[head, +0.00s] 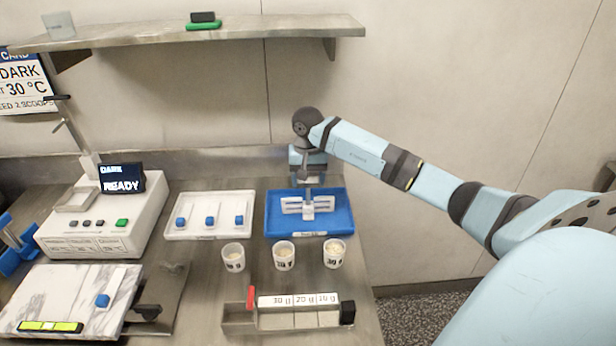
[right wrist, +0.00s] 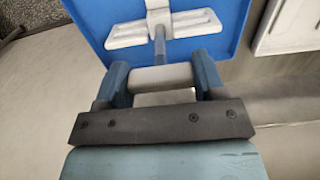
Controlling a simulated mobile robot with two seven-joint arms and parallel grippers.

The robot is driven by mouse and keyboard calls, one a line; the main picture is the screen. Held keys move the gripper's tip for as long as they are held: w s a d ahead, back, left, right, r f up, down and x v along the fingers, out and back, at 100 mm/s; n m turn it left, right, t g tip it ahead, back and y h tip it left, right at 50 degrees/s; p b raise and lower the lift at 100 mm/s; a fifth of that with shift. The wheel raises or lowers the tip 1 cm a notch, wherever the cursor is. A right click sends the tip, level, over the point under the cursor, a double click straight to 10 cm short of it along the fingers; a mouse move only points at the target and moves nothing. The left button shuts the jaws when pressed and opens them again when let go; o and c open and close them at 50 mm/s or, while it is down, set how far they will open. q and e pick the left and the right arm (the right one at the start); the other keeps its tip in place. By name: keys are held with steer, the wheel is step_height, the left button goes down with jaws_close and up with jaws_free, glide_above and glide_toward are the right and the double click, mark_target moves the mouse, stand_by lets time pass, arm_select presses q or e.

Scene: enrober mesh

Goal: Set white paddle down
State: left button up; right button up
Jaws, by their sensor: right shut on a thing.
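The white paddle (head: 308,206) has a wide slotted white head and a thin grey shaft. Its head is at the blue tray (head: 272,214), inside the rim as seen from above; whether it touches the tray floor I cannot tell. My right gripper (head: 308,170) points down over the tray, shut on the paddle's upper end. In the right wrist view the gripper (right wrist: 163,78) has its two blue fingers on either side of the paddle's white grip, with the paddle head (right wrist: 128,34) beyond, over the blue tray (right wrist: 222,44).
A white tray (head: 172,232) with several blue-handled tools stands left of the blue tray. Three cups (head: 284,257) stand in front, with a labelled rack (head: 300,320) nearer. A machine (head: 95,222) reading READY and a marble slab (head: 60,295) are at left. A shelf (head: 280,27) hangs above.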

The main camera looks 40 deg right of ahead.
steer(key=o, duration=1.3)
steer(key=shift+c, duration=0.2)
steer(key=shift+r, duration=0.6)
step_height(320, 180, up, 11)
steer(key=b, duration=0.1)
